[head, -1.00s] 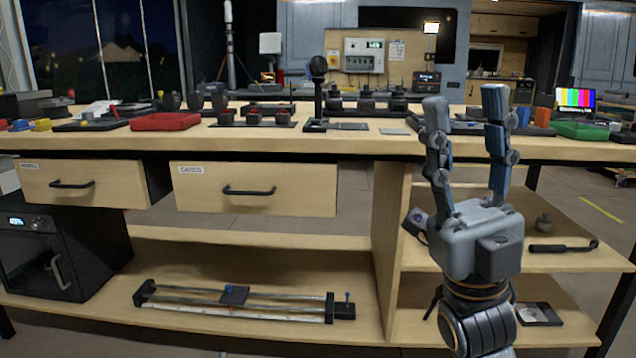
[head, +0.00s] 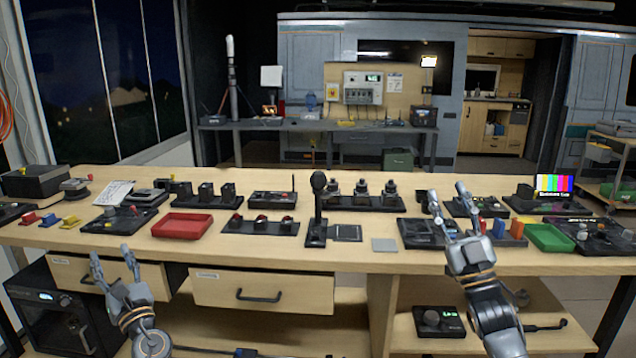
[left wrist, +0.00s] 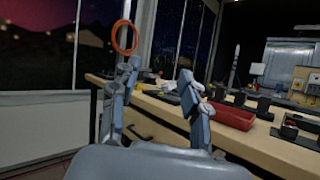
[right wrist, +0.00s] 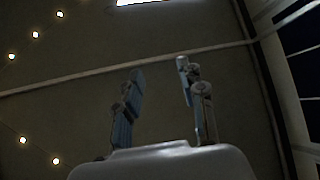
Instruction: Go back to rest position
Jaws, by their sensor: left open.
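My left gripper (head: 112,264) is open and empty in front of the bench's left drawer in the head view. Its two fingers stand apart in the left wrist view (left wrist: 158,85), with nothing between them. My right gripper (head: 462,210) is open and empty at the right part of the bench's front edge in the head view, its fingers pointing up. In the right wrist view (right wrist: 160,90) its fingers are apart, with only a dark wall and ceiling behind them.
The wooden bench (head: 350,262) carries a red tray (head: 182,225), a green tray (head: 549,237), a microphone (head: 318,200) and several switch panels. Two drawers, including the right one (head: 262,290), are under its top. An orange ring (left wrist: 125,37) shows in the left wrist view.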

